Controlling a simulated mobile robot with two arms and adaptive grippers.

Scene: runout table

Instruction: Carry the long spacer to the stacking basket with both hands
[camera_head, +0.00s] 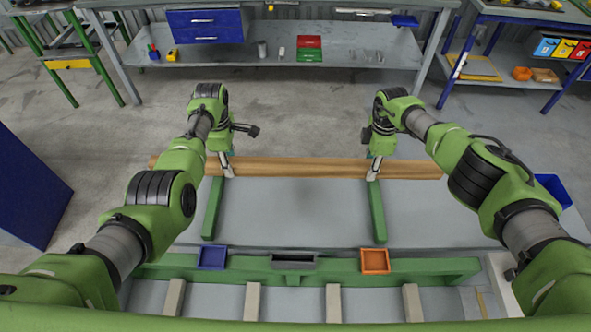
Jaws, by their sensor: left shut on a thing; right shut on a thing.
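The long spacer (300,167) is a long brown wooden bar lying left to right across the far side of the runout table (300,212). My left gripper (228,170) is shut on the spacer left of its middle. My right gripper (374,172) is shut on it right of its middle. The bar looks level. I cannot tell whether it rests on the green supports (376,212) or hangs just above them. I cannot make out which container is the stacking basket.
A blue tray (212,258), a dark tray (293,262) and an orange tray (375,262) sit along the green front rail. A blue bin (553,190) is at the right. A blue panel (28,190) stands at the left. Open floor (310,110) lies beyond the spacer, before a workbench.

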